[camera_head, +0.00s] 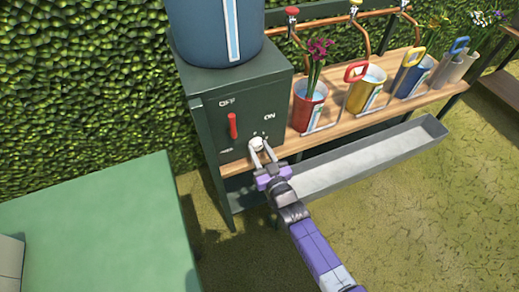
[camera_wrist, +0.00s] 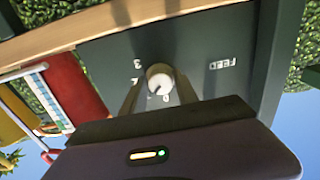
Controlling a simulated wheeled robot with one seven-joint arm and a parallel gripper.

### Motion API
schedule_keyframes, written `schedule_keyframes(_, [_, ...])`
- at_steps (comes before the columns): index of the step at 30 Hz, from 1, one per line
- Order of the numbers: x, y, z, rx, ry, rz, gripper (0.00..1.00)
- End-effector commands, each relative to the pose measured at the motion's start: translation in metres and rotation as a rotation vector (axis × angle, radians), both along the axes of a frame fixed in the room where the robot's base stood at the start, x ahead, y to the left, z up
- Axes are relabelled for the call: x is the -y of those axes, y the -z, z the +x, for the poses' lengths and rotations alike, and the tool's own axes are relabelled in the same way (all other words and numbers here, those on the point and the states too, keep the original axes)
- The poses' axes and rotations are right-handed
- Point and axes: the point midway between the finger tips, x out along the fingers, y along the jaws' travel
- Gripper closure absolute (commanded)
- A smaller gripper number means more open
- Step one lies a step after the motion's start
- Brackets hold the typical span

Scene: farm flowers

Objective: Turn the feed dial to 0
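The feed dial (camera_head: 256,144) is a small round white knob low on the front of the dark green control box (camera_head: 213,108). In the wrist view the dial (camera_wrist: 159,78) shows a dark pointer mark toward the lower left of its face. Printed digits ring it, including a 3 and what looks like a 0 just below; others are partly hidden by a finger. FEED is printed to its right. My gripper (camera_head: 261,149) has its two fingers on opposite sides of the dial and looks closed on it. The fingers (camera_wrist: 159,92) also flank it in the wrist view.
A red lever (camera_head: 233,126) between OFF and ON sits above the dial. A blue tank (camera_head: 215,30) stands on the box. Flower buckets, including a red one (camera_head: 307,107), line the wooden shelf at right, above a grey trough (camera_head: 365,160). A green block (camera_head: 105,235) fills the lower left.

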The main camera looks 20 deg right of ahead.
Motion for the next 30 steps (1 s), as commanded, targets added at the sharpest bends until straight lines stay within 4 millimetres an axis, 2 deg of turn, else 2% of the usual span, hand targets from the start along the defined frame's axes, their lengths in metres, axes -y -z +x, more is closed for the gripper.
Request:
schedule_keyframes(11, [-0.0001,-0.0016,0.0024,0.002,0.000,-0.009,1.00])
schedule_keyframes(17, [0.0001,-0.0016,0.0030,0.003,0.000,-0.071,1.00])
schedule_keyframes(30, [0.0012,-0.0029,0.0042,0.007,0.003,-0.415,1.00])
